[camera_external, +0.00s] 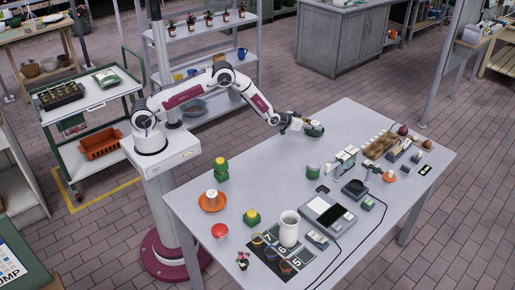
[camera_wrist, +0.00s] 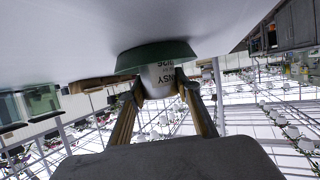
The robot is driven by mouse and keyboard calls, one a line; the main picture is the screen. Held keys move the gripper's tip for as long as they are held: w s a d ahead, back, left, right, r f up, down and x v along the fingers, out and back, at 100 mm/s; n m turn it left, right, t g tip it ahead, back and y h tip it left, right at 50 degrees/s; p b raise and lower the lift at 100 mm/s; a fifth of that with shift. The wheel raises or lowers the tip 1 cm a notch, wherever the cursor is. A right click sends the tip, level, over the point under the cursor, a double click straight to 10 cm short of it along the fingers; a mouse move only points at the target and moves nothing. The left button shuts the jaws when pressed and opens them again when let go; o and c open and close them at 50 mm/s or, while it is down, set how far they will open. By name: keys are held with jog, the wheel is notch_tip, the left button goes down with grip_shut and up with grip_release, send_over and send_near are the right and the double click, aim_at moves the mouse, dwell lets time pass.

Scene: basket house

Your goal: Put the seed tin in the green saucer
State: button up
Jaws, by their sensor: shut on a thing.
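The seed tin (camera_wrist: 165,80) is a pale can with dark lettering, upside down in the wrist view. My gripper (camera_wrist: 166,98) is shut on it, one finger on each side. The green saucer (camera_wrist: 155,54) is at the tin's base, and its wall hides the tin's bottom edge. I cannot tell whether the tin rests on the saucer's floor or hangs just above it. In the external view my gripper (camera_external: 301,124) is over the far side of the table, at the green saucer (camera_external: 316,131). The tin is small there.
The grey table (camera_external: 270,180) is clear left of the saucer. A wooden tray (camera_external: 380,145) and several small items are to the right.

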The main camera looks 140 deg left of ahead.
jog(key=o, duration=1.1)
jog(key=shift+r, duration=0.25)
jog(key=shift+v, duration=6)
jog(key=shift+s, duration=0.1)
